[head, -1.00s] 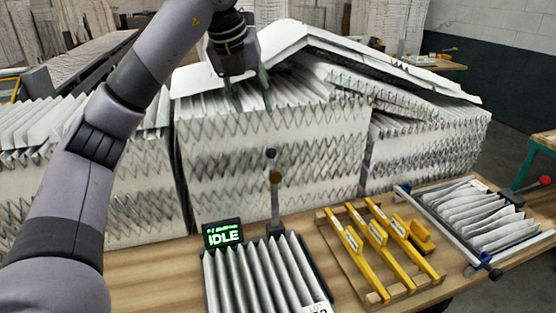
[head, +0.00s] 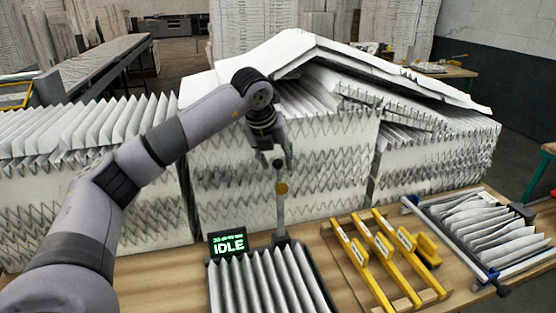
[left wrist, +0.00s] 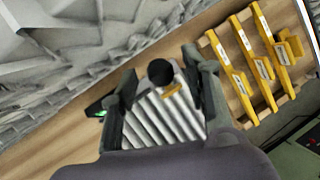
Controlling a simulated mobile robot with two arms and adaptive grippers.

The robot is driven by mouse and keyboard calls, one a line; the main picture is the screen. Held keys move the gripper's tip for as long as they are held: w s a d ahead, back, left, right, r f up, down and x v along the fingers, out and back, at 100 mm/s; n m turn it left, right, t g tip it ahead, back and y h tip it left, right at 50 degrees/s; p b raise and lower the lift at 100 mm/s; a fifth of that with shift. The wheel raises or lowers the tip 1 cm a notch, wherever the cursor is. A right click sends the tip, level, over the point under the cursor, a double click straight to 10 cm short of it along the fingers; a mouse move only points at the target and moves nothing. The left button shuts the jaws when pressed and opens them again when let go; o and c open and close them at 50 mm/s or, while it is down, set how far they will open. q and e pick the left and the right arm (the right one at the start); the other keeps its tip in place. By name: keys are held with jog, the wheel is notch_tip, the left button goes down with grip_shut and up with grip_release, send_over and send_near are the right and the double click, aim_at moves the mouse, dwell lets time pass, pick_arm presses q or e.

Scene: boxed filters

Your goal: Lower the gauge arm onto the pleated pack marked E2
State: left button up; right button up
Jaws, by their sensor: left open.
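The gauge arm (head: 281,212) stands upright behind the near pleated pack (head: 262,284), with a black knob (head: 279,163) on top and an orange disc below it. The display (head: 228,245) beside it reads IDLE. No E2 mark is legible on the pack. My left gripper (head: 275,156) is open, pointing down at the knob. In the left wrist view the knob (left wrist: 160,73) appears between the open fingers, with the pack (left wrist: 165,125) below. I cannot tell whether the fingers are around the knob or just above it. My right gripper is not in view.
Large stacks of white pleated filters (head: 285,165) stand close behind the gauge. A wooden rack with yellow bars (head: 380,262) lies to its right. Another pleated pack (head: 485,230) sits in a blue-ended frame farther right. Bare wooden bench (head: 165,275) shows on the left.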

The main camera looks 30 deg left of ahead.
pick_arm(q)
jog(key=shift+x, duration=1.2)
jog(key=shift+c, duration=0.5)
grip_shut()
